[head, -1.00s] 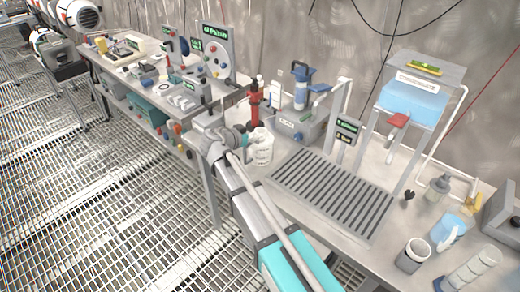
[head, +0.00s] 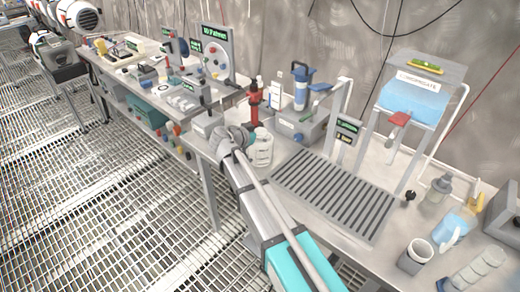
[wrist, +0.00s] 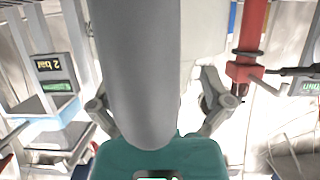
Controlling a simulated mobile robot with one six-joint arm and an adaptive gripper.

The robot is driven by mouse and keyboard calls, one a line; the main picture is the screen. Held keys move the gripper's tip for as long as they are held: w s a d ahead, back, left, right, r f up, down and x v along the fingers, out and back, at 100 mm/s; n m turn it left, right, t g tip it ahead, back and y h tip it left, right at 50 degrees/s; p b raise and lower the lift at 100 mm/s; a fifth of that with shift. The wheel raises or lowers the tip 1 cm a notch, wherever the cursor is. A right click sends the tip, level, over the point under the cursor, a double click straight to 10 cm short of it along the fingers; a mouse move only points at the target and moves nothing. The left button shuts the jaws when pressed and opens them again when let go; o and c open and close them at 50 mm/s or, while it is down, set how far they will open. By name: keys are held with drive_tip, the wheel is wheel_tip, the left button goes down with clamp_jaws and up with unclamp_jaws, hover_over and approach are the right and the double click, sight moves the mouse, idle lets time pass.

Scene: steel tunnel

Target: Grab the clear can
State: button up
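The clear can (head: 262,152), a whitish translucent jug, stands upright on the near left part of the steel bench in the head view. My gripper (head: 240,138) is at its left side, very close to it and covering part of its left edge. In the wrist view my gripper (wrist: 156,106) has its two fingers wide apart, one on each side of a large grey cylinder. A pale surface (wrist: 203,35) shows behind that cylinder; I cannot tell whether it is the can. Whether the fingers touch the can is hidden.
A red bottle-like column (head: 254,104) stands just behind the can. A grey box with a blue-topped cylinder (head: 300,90) is behind right. A slotted drain grate (head: 335,192) lies to the right. A grey cup (head: 415,255) and a blue jug (head: 453,228) stand farther right.

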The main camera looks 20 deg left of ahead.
drive_tip(key=c, duration=1.2)
drive_tip(key=shift+o, duration=0.2)
drive_tip(key=shift+r, duration=0.2)
drive_tip(key=shift+r+p, duration=0.8)
drive_tip(key=shift+p, duration=0.2)
drive_tip(key=s+d+r+p, duration=0.2)
drive_tip(key=s+r+p, duration=0.3)
drive_tip(key=s, duration=0.1)
drive_tip(key=s+d+r+p, duration=0.3)
drive_tip(key=s+r+p, duration=0.3)
drive_tip(key=s, duration=0.1)
drive_tip(key=shift+d, duration=0.25)
drive_tip(key=shift+w, duration=0.1)
